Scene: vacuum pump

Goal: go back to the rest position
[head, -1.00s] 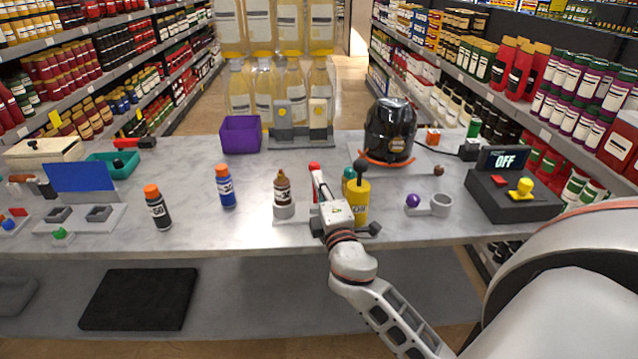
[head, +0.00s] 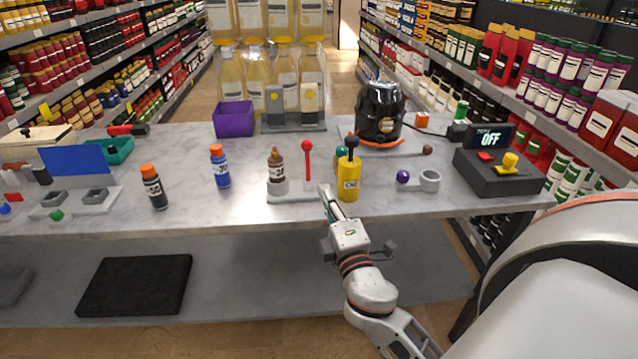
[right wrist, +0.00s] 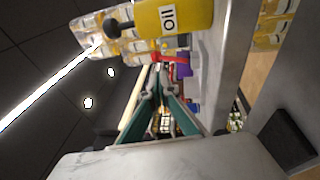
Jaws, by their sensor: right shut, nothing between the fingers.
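My right gripper (head: 327,193) is shut and empty at the front edge of the marble counter (head: 240,200), apart from the things on it. Its fingertips also show in the right wrist view (right wrist: 158,72). The yellow pump bottle (head: 349,182) with a black knob stands just beyond the gripper, to its right. The red-knobbed lever (head: 307,160) stands upright on a pale base beside a brown dropper bottle (head: 276,170). The yellow bottle shows large at the top of the right wrist view (right wrist: 172,17). My left gripper is not in view.
Blue (head: 219,167) and black (head: 153,187) orange-capped bottles stand to the left. A black control box (head: 500,180) reading OFF and a black round machine (head: 380,115) stand to the right. A lower shelf (head: 240,285) holds a black mat (head: 135,285). Space before the counter is free.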

